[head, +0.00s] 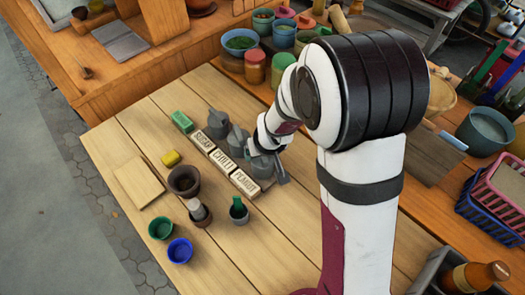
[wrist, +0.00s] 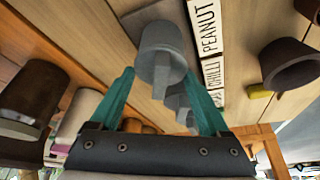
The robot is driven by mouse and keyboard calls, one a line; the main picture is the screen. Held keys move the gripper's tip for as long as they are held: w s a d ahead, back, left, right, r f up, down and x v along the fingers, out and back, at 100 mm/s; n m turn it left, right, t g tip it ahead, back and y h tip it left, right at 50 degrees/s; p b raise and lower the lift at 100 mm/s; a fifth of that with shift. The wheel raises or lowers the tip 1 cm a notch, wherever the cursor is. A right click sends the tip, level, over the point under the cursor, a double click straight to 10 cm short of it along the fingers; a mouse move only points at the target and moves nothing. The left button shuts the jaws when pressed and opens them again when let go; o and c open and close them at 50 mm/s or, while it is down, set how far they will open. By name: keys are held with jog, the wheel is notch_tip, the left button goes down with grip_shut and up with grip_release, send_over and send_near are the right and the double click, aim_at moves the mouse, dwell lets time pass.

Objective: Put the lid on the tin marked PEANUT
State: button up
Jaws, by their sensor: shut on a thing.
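A row of pale blocks lettered SUGAR, CHILLI and PEANUT (head: 244,183) lies on the table, with grey tins behind it. The tin by the PEANUT block (head: 262,168) is partly under my gripper (head: 262,152). In the wrist view, the PEANUT lettering (wrist: 207,28) is beside this grey tin (wrist: 160,35). My gripper (wrist: 160,74) has its teal fingers shut on a grey lid with a block-like knob (wrist: 158,98). The lid is at the tin's top; whether it is seated or slightly above, I cannot tell.
Two more grey tins (head: 238,142) (head: 217,122) stand close to my gripper on the left. A brown pot (head: 184,180), a green cup (head: 160,228), a blue cup (head: 179,250) and a green-topped bottle (head: 238,210) stand in front. The table's near right is clear.

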jog(key=shift+f, duration=0.15)
jog(key=o, duration=1.2)
jog(key=shift+r, duration=3.55)
notch_tip(320, 180, up, 5)
jog(key=c, duration=1.5)
